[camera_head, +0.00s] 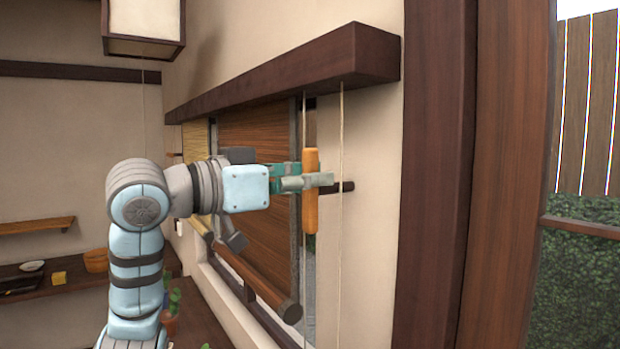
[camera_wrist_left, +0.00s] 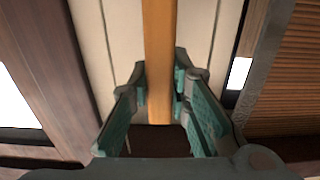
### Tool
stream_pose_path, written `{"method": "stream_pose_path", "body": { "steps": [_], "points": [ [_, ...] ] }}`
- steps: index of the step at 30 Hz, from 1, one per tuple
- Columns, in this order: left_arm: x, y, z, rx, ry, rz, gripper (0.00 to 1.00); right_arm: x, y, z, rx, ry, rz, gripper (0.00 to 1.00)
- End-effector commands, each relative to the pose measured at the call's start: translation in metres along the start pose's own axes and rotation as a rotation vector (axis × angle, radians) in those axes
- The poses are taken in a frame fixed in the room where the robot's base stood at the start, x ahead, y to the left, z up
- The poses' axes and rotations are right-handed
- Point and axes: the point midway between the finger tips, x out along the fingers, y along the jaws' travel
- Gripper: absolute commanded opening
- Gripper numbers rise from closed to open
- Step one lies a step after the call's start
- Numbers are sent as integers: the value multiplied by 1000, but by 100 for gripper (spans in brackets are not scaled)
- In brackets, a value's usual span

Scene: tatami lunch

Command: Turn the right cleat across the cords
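The right cleat is an orange wooden bar (camera_head: 311,215) at the right end of the window. It stands upright, along the cords. One pale cord (camera_head: 341,120) hangs just right of it and another (camera_head: 304,115) runs down close to its left side. My left gripper (camera_head: 308,182) reaches it from the left, with a finger crossing its front at mid-height. In the left wrist view the bar (camera_wrist_left: 159,50) passes between the fingers (camera_wrist_left: 160,88), whose pads appear to touch both its sides. The gripper looks shut on it. My right gripper is not in view.
A dark beam (camera_head: 290,70) runs above the cords. A brown slatted blind (camera_head: 255,150) hangs in the window behind my arm. A dark peg (camera_head: 347,187) shows just right of the cleat. A dark wooden post (camera_head: 435,180) stands farther right.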

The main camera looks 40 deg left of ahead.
Motion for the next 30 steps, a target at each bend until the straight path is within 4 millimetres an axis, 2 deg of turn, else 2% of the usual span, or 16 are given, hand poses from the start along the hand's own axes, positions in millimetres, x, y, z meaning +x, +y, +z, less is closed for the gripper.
{"method": "stream_pose_path", "body": {
  "steps": [14,30],
  "points": [
    [0,1,-1,87,-3,-2,0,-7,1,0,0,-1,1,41],
    [0,9,1,539,-6,-1,0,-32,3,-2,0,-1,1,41]
  ]
}}
